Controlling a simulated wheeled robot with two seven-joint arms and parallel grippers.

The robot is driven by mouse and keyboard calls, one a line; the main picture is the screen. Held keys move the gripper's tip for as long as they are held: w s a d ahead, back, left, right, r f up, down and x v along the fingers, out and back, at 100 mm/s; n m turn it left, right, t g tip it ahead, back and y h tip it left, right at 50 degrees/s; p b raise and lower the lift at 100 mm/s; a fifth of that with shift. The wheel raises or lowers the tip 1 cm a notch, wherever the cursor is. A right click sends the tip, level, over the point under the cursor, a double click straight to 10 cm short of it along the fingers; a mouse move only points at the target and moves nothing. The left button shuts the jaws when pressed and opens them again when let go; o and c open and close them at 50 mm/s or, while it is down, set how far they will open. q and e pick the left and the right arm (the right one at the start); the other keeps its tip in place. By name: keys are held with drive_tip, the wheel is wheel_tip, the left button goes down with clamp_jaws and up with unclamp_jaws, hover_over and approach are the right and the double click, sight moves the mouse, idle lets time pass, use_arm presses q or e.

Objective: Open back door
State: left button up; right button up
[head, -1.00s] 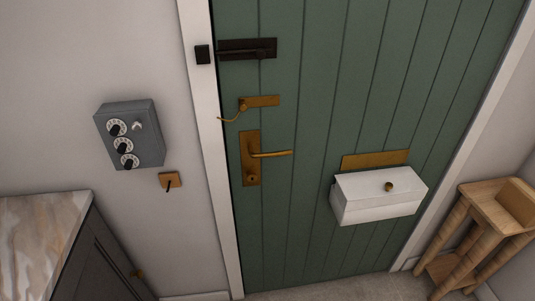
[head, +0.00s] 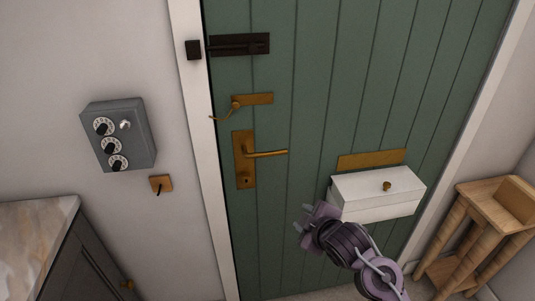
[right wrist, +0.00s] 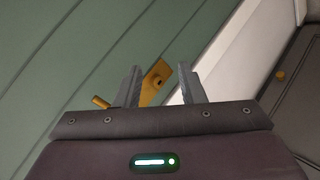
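The green plank door (head: 310,110) stands shut in its white frame. Its brass lever handle (head: 266,154) points right and level from a tall backplate (head: 244,160) with a keyhole low on it. A brass latch with a chain (head: 252,99) is above it, and a dark bolt (head: 238,45) is higher still. My right gripper (head: 306,221) is below and right of the handle, apart from it. In the right wrist view the right gripper (right wrist: 158,84) has its fingers spread and empty, with the brass backplate (right wrist: 157,76) showing beyond them. My left gripper is out of view.
A white box (head: 377,194) is mounted on the door below a brass plate (head: 371,159). A grey dial box (head: 119,135) and small brass switch (head: 161,184) are on the left wall. A marble-topped cabinet (head: 35,235) is lower left; a wooden stand (head: 487,220) is at right.

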sight(273, 155)
drive_tip(key=w+a+r+n+y, duration=0.1)
drive_tip(key=w+r+n, duration=0.2)
drive_tip(key=w+a+r+n+t+y, duration=0.1)
drive_tip(key=w+a+r+n+y, duration=0.1)
drive_tip(key=w+r+n, duration=0.1)
drive_tip(key=w+a+r+n+y, duration=0.1)
drive_tip(key=w+a+r+n, duration=0.1)
drive_tip(key=w+r+n, duration=0.1)
drive_tip(key=shift+w+a+r+n+t+y, duration=0.15)
drive_tip(key=shift+w+r, duration=0.1)
drive_tip(key=shift+w, duration=0.2)
drive_tip(key=shift+w+a+r+n+t+y, duration=0.15)
drive_tip(key=shift+w+r, duration=0.1)
drive_tip(key=shift+w, duration=0.2)
drive_tip(key=shift+p+x, duration=0.7)
drive_tip(key=shift+x, duration=3.1)
drive_tip(key=shift+d, duration=0.1)
clamp_jaws()
